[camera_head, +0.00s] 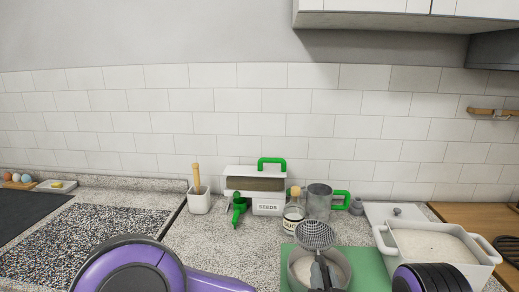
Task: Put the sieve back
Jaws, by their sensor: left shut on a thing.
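The sieve (316,235) has a round grey perforated head, seen upright at the lower middle. My left gripper (319,274) shows only as dark fingers at the bottom edge, shut on the sieve below its head. The sieve and fingers overlap a round grey metal bowl (344,268) with pale contents. The bowl stands on a green mat (375,268). I cannot tell how high the sieve is above the bowl. The grip on the handle is partly hidden. My right gripper is out of view.
A white tub (384,244) of pale grains stands at the right. A jar (293,222), a metal mug with green handle (318,203), a seeds dispenser (268,207) and a white holder (200,203) with a wooden stick line the back.

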